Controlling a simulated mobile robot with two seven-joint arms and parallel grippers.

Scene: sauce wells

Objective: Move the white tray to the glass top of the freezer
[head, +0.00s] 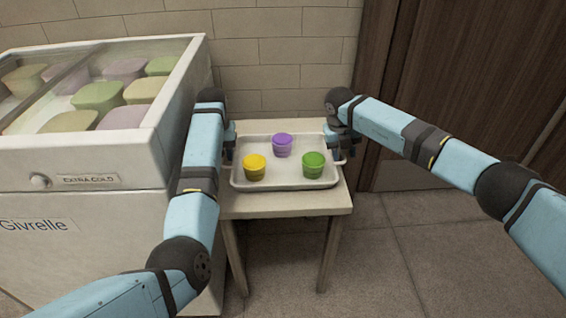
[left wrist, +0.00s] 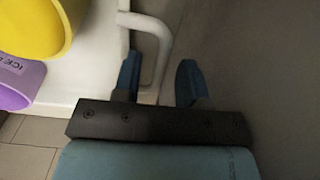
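The white tray (head: 285,186) lies flat on a small table and carries a yellow tub (head: 255,168), a purple tub (head: 282,145) and a green tub (head: 313,165). The freezer (head: 100,150) with its glass top (head: 85,82) stands to the left, higher than the table. My left gripper (head: 231,143) is at the tray's left end. In the left wrist view, its open fingers (left wrist: 158,82) stand on either side of the tray's handle (left wrist: 158,45), with a gap showing. My right gripper (head: 345,150) is at the tray's right handle; its fingers are too small and dark to read.
The small table (head: 285,202) is only slightly larger than the tray. Coloured tubs show beneath the freezer's glass. A tiled wall (head: 280,50) is behind the table, and a dark wooden door (head: 480,80) is at the right. The floor (head: 390,260) in front and right is clear.

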